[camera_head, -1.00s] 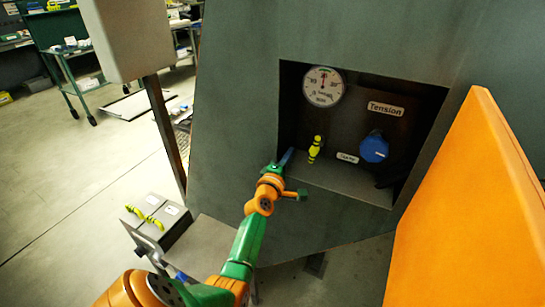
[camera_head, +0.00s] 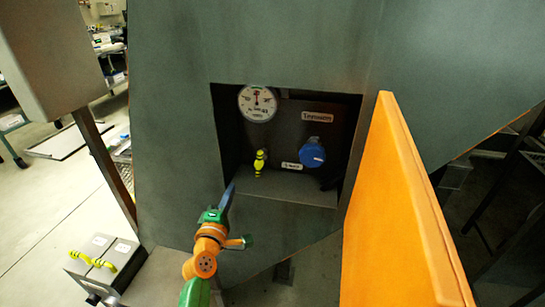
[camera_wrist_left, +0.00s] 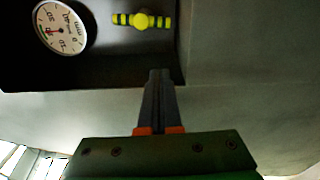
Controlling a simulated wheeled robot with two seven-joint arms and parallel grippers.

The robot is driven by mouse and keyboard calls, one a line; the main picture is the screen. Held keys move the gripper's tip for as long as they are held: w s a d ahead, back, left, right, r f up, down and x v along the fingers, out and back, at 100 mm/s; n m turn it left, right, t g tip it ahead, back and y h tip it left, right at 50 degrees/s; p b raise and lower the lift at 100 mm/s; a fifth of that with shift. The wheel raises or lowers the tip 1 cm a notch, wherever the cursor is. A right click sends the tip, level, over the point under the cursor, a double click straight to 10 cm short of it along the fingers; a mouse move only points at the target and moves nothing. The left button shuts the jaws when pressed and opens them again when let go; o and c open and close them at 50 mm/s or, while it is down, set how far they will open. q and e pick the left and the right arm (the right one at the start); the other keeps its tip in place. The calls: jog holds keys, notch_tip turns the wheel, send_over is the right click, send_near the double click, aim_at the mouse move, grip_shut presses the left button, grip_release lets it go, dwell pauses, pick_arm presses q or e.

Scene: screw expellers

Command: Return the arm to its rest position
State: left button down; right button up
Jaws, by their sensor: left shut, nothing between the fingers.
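My left arm comes up from the bottom of the head view in orange and green. Its gripper (camera_head: 229,196) is at the lower left edge of the recessed panel (camera_head: 285,198) in the green-grey machine. In the left wrist view the fingers (camera_wrist_left: 158,95) lie together, shut and empty. They point toward the recess, apart from the yellow-and-black handle (camera_head: 260,162), which also shows in the left wrist view (camera_wrist_left: 142,20). The round gauge (camera_head: 257,103) sits above the handle, and the blue knob (camera_head: 312,154) is to its right. My right gripper is in neither view.
An orange panel (camera_head: 395,210) stands close on the right. A grey box (camera_head: 45,55) on a post is at the upper left. A low grey box with yellow-and-black handles (camera_head: 95,261) is at the lower left. Open floor (camera_head: 40,205) lies at the left.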

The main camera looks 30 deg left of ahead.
pick_arm(q)
jog(key=s+d+f+m+g+h, duration=0.2)
jog(key=s+d+f+m, duration=0.15)
jog(key=f, duration=0.55)
jog(key=s+d+f+m+g+h, duration=0.25)
jog(key=d+f+m, duration=0.25)
jog(key=f, duration=0.3)
jog(key=s+d+f+m+g+h, duration=0.2)
jog(key=d+f+m, duration=0.2)
jog(key=f, duration=0.5)
jog(key=s+d+f+m+g, duration=0.1)
jog(key=s+f+m+g, duration=0.2)
jog(key=s, duration=0.6)
jog(key=s+d+f+m+g, duration=0.2)
jog(key=s+f+m, duration=0.3)
jog(key=s, duration=0.5)
jog(key=s+d+f+m+g+p, duration=0.1)
jog(key=s+f+m+g, duration=0.3)
jog(key=s, duration=0.6)
notch_tip(320, 180, down, 2)
jog(key=shift+d+f+m, duration=0.2)
jog(key=shift+d+m, duration=0.3)
jog(key=shift+m, duration=0.05)
jog(key=shift+w, duration=0.15)
